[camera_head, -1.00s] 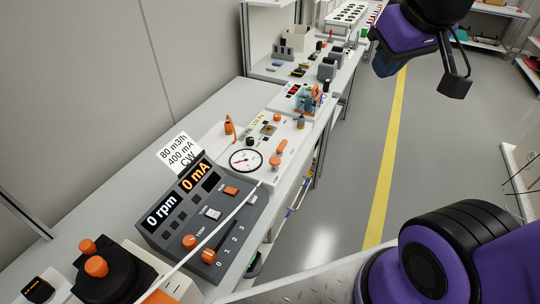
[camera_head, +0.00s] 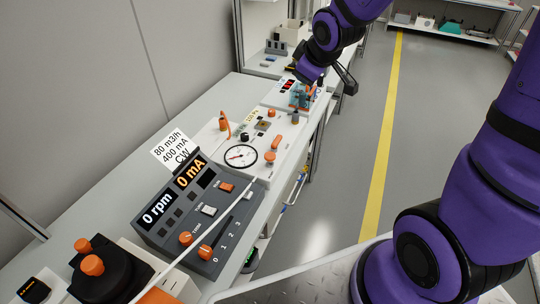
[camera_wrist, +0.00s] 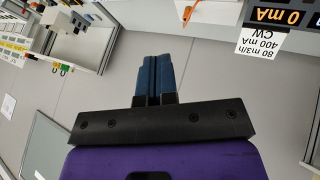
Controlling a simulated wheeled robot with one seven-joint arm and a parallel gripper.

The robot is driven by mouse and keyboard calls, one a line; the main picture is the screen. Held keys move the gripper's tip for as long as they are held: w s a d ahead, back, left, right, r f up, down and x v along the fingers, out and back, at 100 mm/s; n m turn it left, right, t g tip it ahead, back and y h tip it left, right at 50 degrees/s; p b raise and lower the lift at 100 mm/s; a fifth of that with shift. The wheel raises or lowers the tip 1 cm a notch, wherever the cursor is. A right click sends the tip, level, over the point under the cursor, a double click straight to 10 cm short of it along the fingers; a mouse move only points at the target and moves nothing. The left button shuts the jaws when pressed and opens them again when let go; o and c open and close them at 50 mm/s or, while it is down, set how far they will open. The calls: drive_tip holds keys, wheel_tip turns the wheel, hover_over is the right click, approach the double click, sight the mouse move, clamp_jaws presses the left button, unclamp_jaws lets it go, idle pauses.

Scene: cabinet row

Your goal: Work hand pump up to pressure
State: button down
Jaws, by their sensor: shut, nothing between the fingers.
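A white panel (camera_head: 222,169) on the bench carries a round white gauge (camera_head: 241,156) with a red needle mark. An upright orange handle (camera_head: 224,124) stands at its back left, and an orange lever (camera_head: 276,143) lies on its right. Which part is the pump handle, I cannot tell. In the wrist view, my gripper (camera_wrist: 153,78) shows dark blue fingers pressed together with nothing between them. They point over bare grey wall. In the head view my wrist hangs beyond the gauge panel, above the bench's far part; the fingertips are not clear there.
A dark control box (camera_head: 200,215) reading 0 rpm and 0 mA stands in front, with a white label card (camera_head: 174,147) behind it. A blue and orange fitting (camera_head: 300,97) sits near my wrist. The aisle floor (camera_head: 345,190) is clear.

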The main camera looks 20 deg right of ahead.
drive_tip(key=w+a+f+n+y, duration=0.25)
drive_tip(key=w+f, duration=0.25)
drive_tip(key=f, duration=0.4)
drive_tip(key=n+y, duration=0.2)
drive_tip(key=n, duration=0.2)
hover_over(269, 156)
wheel_tip(269, 156, down, 11)
drive_tip(key=shift+t, duration=0.3)
drive_tip(key=shift+f, duration=4.35)
drive_tip(key=shift+f+m, duration=0.1)
drive_tip(key=shift+m, duration=0.15)
drive_tip(key=shift+f, duration=0.3)
